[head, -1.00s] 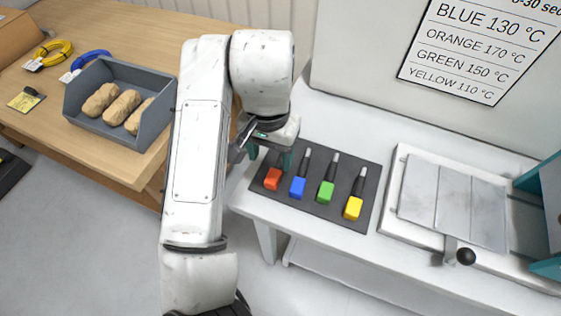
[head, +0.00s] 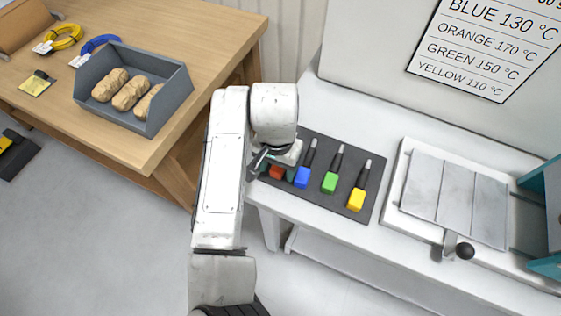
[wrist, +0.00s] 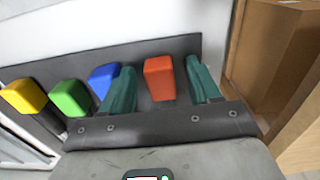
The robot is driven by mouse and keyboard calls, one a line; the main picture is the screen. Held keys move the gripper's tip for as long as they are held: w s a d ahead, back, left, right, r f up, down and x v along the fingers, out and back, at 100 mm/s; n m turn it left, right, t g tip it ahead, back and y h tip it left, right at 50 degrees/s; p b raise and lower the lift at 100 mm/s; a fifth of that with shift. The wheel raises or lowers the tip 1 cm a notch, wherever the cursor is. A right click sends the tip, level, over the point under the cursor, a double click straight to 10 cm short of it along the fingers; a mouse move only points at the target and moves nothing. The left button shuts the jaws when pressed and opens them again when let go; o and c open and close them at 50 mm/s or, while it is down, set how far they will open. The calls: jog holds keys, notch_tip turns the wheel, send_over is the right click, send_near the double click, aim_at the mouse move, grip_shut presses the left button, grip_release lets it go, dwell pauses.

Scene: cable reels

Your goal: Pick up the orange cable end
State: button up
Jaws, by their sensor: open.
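The orange cable end (head: 277,172) is a reddish-orange block at the left end of a dark mat (head: 318,197) on the white bench. My gripper (head: 274,164) is over it and hides part of it in the head view. In the wrist view, the orange cable end (wrist: 159,78) shows between the two teal fingers of my gripper (wrist: 163,80). The jaws are open, with a gap on each side of the block. Blue (head: 302,177), green (head: 330,182) and yellow (head: 356,199) cable ends lie in a row to its right.
A plate press (head: 440,200) with a black knob stands on the bench to the right. A wooden table (head: 225,40) at the left holds a grey bin (head: 160,110) of brown bundles and yellow and blue cable coils. A temperature chart (head: 487,45) hangs behind.

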grip_shut()
dwell(0.6)
jog(key=shift+r, duration=0.15)
